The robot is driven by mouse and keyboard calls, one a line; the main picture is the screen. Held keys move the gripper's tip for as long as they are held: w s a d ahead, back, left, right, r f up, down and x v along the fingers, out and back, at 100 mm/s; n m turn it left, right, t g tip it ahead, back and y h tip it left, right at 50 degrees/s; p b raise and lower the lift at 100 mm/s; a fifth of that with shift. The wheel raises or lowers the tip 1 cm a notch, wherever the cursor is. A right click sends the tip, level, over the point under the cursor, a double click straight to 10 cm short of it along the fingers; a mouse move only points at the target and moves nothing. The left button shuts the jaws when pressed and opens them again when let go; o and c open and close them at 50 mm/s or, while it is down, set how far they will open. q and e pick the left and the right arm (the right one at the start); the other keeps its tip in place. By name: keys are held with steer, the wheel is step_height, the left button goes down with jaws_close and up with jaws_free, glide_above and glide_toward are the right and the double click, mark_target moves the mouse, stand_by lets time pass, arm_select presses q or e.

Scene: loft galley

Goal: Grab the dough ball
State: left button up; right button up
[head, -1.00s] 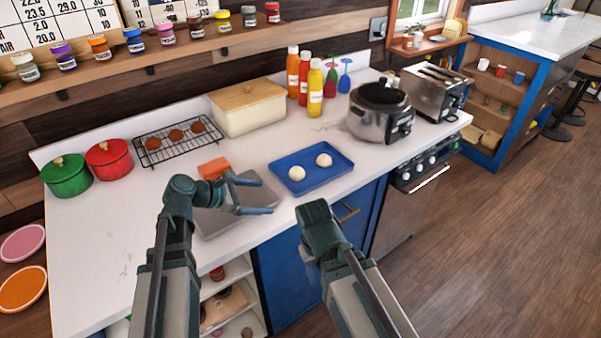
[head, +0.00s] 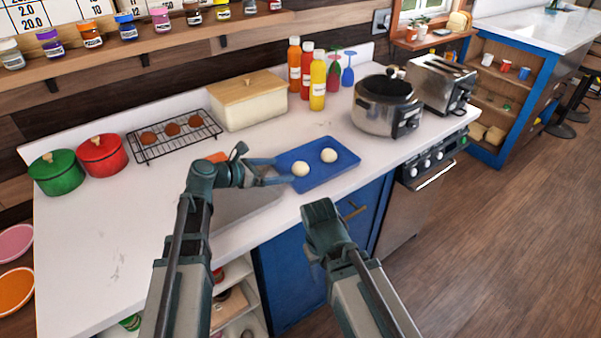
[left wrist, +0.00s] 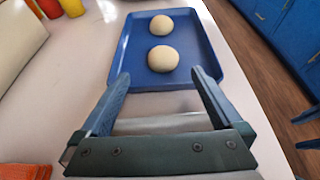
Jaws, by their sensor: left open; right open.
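Two pale dough balls sit apart on a blue tray (head: 345,167) on the counter. The left one (head: 300,169) is nearer my left gripper; the right one (head: 329,155) lies beyond it. In the left wrist view they show as a nearer ball (left wrist: 163,59) and a farther ball (left wrist: 161,25). My left gripper (head: 284,171) is open and empty, its fingertips at the tray's left edge, pointing at the nearer ball without touching it. My right gripper (head: 318,215) hangs in front of the counter; its fingers are mostly hidden from view.
A grey flat plate (head: 245,205) lies under my left arm, with an orange cloth (head: 216,157) behind it. A cooling rack (head: 174,137), cream bin (head: 250,105), bottles (head: 317,85) and a steel cooker (head: 386,108) stand behind. Counter left of my arm is clear.

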mark_target(295, 169)
arm_select(q)
steer(key=shift+w+d+f, duration=0.15)
steer(key=shift+w+d, duration=0.05)
steer(key=shift+d, duration=0.15)
steer(key=shift+d, duration=0.1)
steer(key=b+x, duration=0.2)
steer(key=x, duration=0.2)
steer(key=shift+d+f, duration=0.15)
steer(key=shift+f, duration=0.05)
steer(key=shift+w+d+f, duration=0.1)
steer(key=shift+w+d, duration=0.1)
steer(key=shift+d, duration=0.15)
steer(key=c, duration=1.4)
steer(key=shift+r, duration=0.3)
